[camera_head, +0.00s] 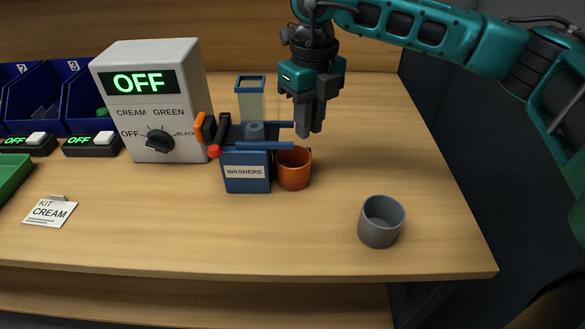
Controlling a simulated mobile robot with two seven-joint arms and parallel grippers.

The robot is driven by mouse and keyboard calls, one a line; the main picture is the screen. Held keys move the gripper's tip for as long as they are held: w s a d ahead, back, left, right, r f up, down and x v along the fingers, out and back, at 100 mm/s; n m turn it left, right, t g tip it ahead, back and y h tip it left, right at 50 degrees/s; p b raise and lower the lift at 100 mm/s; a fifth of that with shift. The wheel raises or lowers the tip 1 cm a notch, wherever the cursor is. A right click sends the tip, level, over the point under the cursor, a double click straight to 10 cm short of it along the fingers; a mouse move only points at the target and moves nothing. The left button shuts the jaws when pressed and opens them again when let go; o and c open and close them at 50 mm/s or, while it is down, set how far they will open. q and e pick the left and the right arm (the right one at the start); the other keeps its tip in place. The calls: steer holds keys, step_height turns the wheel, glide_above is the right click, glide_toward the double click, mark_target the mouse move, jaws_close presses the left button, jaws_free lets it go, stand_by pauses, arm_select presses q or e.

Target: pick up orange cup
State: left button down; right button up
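The orange cup (293,176) stands upright on the wooden table, just right of the blue washers box, which is very close to it or touching it. A blue bar from the box passes by its rim. My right gripper (311,132) hangs above and slightly right of the cup in the picture, with its fingers pointing down. The fingertips appear apart from the cup. The fingers overlap in this view, so their opening does not show. Nothing is seen held in them. My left gripper is not in view.
The washers box (245,185) has tool handles beside it. A grey cup (380,226) stands near the front right. A grey switch box (150,95) reading OFF, a kit card (50,211) and blue bins (42,95) are left.

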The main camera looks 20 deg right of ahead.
mark_target(306, 152)
steer(key=f, duration=0.6)
steer(key=shift+w+f, duration=0.25)
steer(key=shift+f, duration=0.15)
jaws_close()
